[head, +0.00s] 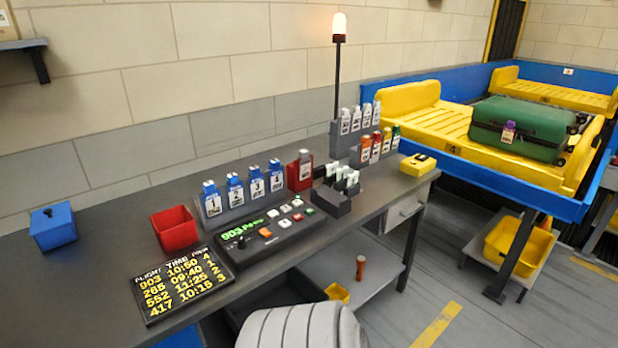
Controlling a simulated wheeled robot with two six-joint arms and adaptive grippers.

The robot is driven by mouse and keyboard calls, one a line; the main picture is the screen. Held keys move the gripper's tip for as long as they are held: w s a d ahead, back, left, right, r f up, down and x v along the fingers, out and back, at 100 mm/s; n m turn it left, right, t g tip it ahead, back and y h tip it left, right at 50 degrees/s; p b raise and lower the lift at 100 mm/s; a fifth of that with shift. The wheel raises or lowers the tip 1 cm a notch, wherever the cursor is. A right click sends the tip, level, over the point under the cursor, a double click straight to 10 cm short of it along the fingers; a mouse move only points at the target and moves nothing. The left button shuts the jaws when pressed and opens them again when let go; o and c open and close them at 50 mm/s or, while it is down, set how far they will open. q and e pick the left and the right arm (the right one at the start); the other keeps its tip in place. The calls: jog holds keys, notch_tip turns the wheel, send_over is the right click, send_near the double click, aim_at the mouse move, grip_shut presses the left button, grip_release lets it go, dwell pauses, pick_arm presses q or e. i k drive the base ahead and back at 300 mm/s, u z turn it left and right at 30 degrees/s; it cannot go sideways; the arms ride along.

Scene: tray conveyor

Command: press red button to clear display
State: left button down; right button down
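A dark control panel (268,231) lies on the grey desk. Its small display (243,229) is lit with green characters, starting with 903. Several small buttons sit on the panel: white ones, a green one (309,211), a reddish one (297,217) near the right end and an orange-looking one (265,233) nearer the display. The buttons are small, so their exact colours are hard to tell. Neither of my grippers is in view, and nothing touches the panel.
A flight board (182,286), an open red box (175,229) and a blue box (53,226) are on the desk (110,225). Tagged blue holders (234,190) and a red one (300,171) stand behind the panel. A green suitcase (520,128) lies on the yellow conveyor tray.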

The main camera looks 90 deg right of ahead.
aim_at(297, 218)
jog(key=z, duration=1.1)
jog(key=i, duration=0.95)
jog(key=z, duration=1)
